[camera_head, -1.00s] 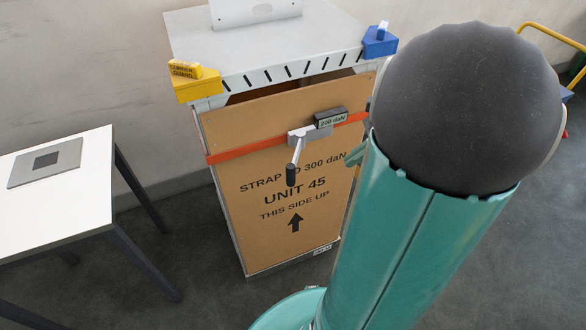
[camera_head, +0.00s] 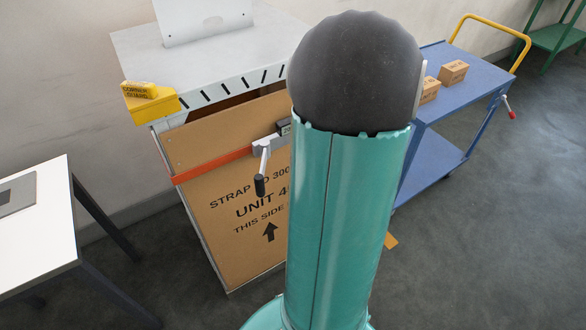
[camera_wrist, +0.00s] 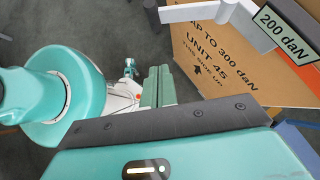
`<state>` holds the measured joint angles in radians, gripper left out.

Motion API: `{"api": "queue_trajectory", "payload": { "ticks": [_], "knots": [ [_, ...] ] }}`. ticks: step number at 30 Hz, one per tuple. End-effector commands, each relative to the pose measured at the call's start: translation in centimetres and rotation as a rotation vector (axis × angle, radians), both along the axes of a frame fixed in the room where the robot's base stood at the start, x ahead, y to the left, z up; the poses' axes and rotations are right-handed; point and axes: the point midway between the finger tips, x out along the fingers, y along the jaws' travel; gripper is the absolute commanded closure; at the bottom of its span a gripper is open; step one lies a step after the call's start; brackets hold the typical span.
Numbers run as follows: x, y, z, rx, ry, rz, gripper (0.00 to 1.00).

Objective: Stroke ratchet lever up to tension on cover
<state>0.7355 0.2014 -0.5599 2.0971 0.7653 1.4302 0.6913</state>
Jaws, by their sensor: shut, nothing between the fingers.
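The ratchet lever (camera_head: 264,160) hangs down from the orange strap (camera_head: 210,165) across the brown cover (camera_head: 225,195), with its black grip (camera_head: 260,186) lowest. In the wrist view the grey lever (camera_wrist: 195,12) crosses the top edge, beside a tension readout (camera_wrist: 283,33) showing 200 daN. The head view shows only part of the readout (camera_head: 284,128); my arm hides the rest. My gripper (camera_wrist: 158,72) shows in the wrist view with its teal fingers together and empty. It appears apart from the lever. In the head view my arm hides it.
A yellow corner guard (camera_head: 150,103) sits on the cabinet's left top corner. A white table (camera_head: 40,235) stands at left. A blue cart (camera_head: 440,62) with small boxes (camera_head: 453,72) stands at right. Grey floor (camera_head: 480,250) is open at the front right.

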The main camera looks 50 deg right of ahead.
Motion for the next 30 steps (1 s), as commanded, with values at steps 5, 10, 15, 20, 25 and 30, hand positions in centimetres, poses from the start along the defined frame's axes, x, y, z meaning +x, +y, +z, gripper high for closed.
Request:
{"api": "queue_trajectory", "payload": {
  "ticks": [5,10,15,20,25,30],
  "knots": [
    [1.4,1.6,-2.0,0.002,0.003,0.005,1.00],
    [3.2,3.4,-4.4,0.003,0.003,0.006,1.00],
    [4.9,5.2,-6.8,0.003,0.003,0.006,1.00],
    [6.6,7.0,-6.6,0.000,-0.001,0.006,1.00],
    [7.5,7.8,-6.6,-0.001,0.000,0.005,1.00],
    [7.6,7.9,-6.6,-0.001,0.000,0.004,1.00]
  ]
}}
